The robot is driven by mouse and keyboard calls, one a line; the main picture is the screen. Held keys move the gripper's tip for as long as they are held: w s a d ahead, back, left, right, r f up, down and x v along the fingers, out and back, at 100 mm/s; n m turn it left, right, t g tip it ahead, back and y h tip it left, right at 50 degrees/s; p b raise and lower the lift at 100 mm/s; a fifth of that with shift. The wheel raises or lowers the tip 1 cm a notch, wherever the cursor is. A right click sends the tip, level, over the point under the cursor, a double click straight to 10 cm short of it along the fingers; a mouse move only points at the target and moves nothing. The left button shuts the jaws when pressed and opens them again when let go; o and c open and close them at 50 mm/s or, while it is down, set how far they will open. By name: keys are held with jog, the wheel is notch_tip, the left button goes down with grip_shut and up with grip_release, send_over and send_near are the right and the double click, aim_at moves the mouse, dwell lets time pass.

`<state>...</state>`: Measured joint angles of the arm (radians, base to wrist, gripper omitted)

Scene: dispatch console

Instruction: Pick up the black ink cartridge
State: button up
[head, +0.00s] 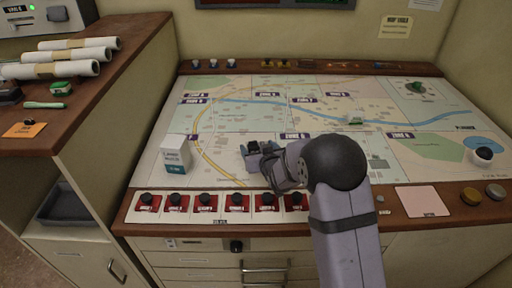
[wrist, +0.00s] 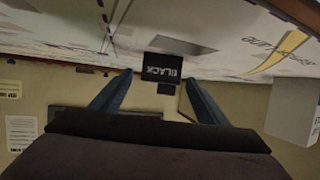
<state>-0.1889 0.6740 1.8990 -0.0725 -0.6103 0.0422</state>
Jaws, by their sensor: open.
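The black ink cartridge (wrist: 162,68) shows in the wrist view as a small black block with "BLACK" in pale letters, upside down in the picture. It stands on the map table (head: 225,135). My gripper (wrist: 158,78) is open, with one dark blue finger on each side of the picture and the cartridge showing between the fingertips. I cannot tell whether the fingers reach around it or stop short; no contact shows. In the head view my gripper (head: 260,157) is low over the middle of the map, and the cartridge cannot be told apart from the dark fingers there.
A white box (head: 175,155) stands left of my gripper, and it also shows in the wrist view (wrist: 294,111). A row of red switches (head: 207,202) lines the front edge. A pink sheet (head: 418,201) and round knobs (head: 472,196) lie at the right. Rolled papers (head: 65,55) lie on the left cabinet.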

aim_at(257, 146)
jog(key=shift+x, duration=0.85)
jog(key=shift+c, duration=0.6)
jog(key=c, duration=1)
jog(key=shift+r, duration=0.1)
notch_tip(257, 146, up, 10)
jog(key=shift+f+b, duration=0.1)
jog(key=shift+b, duration=0.5)
